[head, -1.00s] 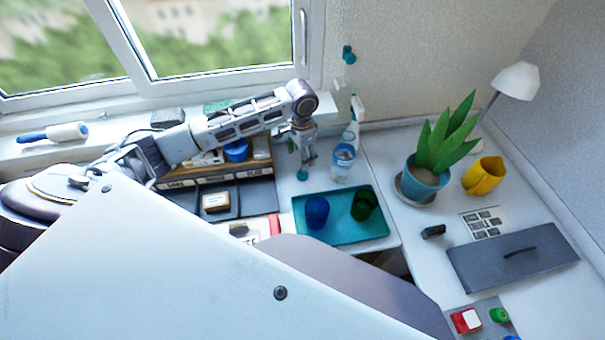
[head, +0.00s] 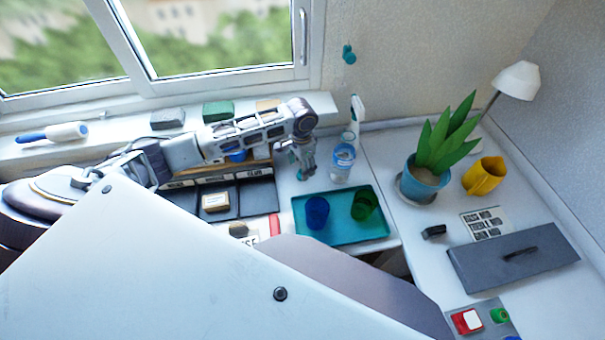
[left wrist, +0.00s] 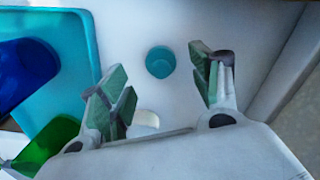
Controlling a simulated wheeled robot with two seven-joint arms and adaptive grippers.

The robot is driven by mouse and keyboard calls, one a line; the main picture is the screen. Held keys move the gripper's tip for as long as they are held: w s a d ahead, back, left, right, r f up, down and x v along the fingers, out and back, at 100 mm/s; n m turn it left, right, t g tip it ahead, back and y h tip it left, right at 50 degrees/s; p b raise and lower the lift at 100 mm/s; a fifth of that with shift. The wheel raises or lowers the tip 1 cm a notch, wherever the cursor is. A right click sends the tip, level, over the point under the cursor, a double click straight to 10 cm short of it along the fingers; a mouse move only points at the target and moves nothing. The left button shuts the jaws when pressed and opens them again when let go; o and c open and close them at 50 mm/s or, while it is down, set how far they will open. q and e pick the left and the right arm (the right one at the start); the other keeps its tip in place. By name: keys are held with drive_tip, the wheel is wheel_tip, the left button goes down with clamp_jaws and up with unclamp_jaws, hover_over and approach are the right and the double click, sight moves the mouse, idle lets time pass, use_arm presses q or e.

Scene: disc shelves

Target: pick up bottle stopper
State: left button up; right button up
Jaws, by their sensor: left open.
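The bottle stopper, a small round teal piece (left wrist: 160,62), sits on the white counter in the left wrist view, beside the tray. My left gripper (left wrist: 158,75) is open. In that picture the stopper lies between its two green-padded fingers, a little beyond them, with no visible contact. In the head view the left gripper (head: 303,168) points down at the counter, left of a clear blue bottle (head: 342,165), and the stopper cannot be told apart from the fingertips there. My right gripper is not in view.
A teal tray (head: 345,236) with a blue cup (head: 317,211) and a green cup (head: 363,206) is close in front of the left gripper. A spray bottle (head: 354,117) stands behind the clear bottle.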

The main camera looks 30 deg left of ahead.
use_arm(q)
drive_tip(key=shift+w+d+f, duration=0.1)
drive_tip(key=shift+w+f, duration=0.05)
drive_tip(key=shift+f, duration=2.15)
drive_tip(key=c, duration=0.8)
